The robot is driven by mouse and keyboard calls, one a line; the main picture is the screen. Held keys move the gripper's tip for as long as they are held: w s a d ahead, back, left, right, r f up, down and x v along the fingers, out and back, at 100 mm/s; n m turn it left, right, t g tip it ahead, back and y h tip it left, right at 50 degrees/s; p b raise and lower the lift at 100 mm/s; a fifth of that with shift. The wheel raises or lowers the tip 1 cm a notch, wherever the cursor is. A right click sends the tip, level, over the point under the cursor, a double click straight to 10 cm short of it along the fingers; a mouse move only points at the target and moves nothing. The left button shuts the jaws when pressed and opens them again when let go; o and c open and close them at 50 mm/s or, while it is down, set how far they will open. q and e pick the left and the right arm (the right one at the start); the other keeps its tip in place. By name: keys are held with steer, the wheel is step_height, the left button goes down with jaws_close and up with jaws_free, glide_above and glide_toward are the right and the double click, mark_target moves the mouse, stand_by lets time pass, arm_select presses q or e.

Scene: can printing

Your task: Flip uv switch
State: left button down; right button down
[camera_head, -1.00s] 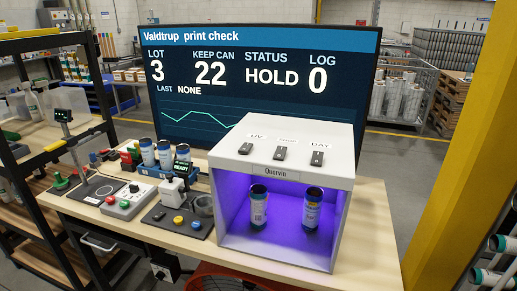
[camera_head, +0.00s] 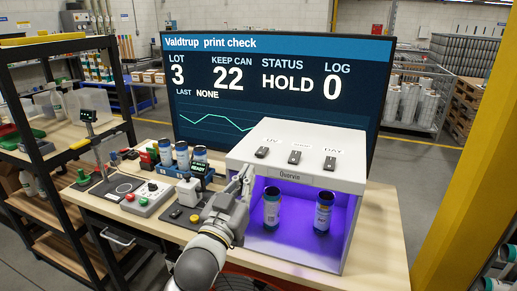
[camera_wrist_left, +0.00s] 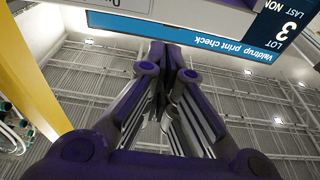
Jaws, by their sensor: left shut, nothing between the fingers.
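The white light booth (camera_head: 318,150) stands on the table, its inside lit purple. Three dark switches sit on its top. The UV switch (camera_head: 262,152) is the left one, under the label "UV". A middle switch (camera_head: 295,157) and the DAY switch (camera_head: 330,163) are to its right. My left gripper (camera_head: 246,172) is shut and empty at the booth's front left edge, a little below and left of the UV switch in the picture. Whether it touches the booth, I cannot tell. In the left wrist view the closed fingers (camera_wrist_left: 172,70) point towards the booth's edge. My right gripper is not in view.
Two cans (camera_head: 272,208) (camera_head: 323,212) stand inside the booth. Several cans (camera_head: 182,156) stand in a blue rack left of it. A button box (camera_head: 145,199) and a scale pad (camera_head: 117,187) lie farther left. The big screen (camera_head: 275,80) behind reads HOLD.

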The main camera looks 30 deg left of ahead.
arm_select(q)
steer(key=r, duration=0.1)
steer(key=r+t, duration=0.1)
steer(key=r, duration=0.1)
steer(key=shift+s+a+r+y, duration=0.15)
steer(key=shift+a+r+y, duration=0.15)
steer(key=shift+a, duration=0.05)
step_height(320, 180, up, 4)
steer(key=f+p, duration=0.1)
steer(key=p, duration=0.4)
glide_above(258, 162)
steer(key=shift+s+r, duration=0.1)
steer(key=shift+r, duration=0.15)
steer(key=shift+w+f, duration=0.15)
steer(key=shift+f, duration=0.5)
steer(key=shift+w+f, duration=0.15)
steer(key=shift+f, duration=0.45)
steer(key=shift+s+f+p, duration=0.15)
steer(key=shift+f+p, duration=0.15)
steer(key=shift+f, duration=0.6)
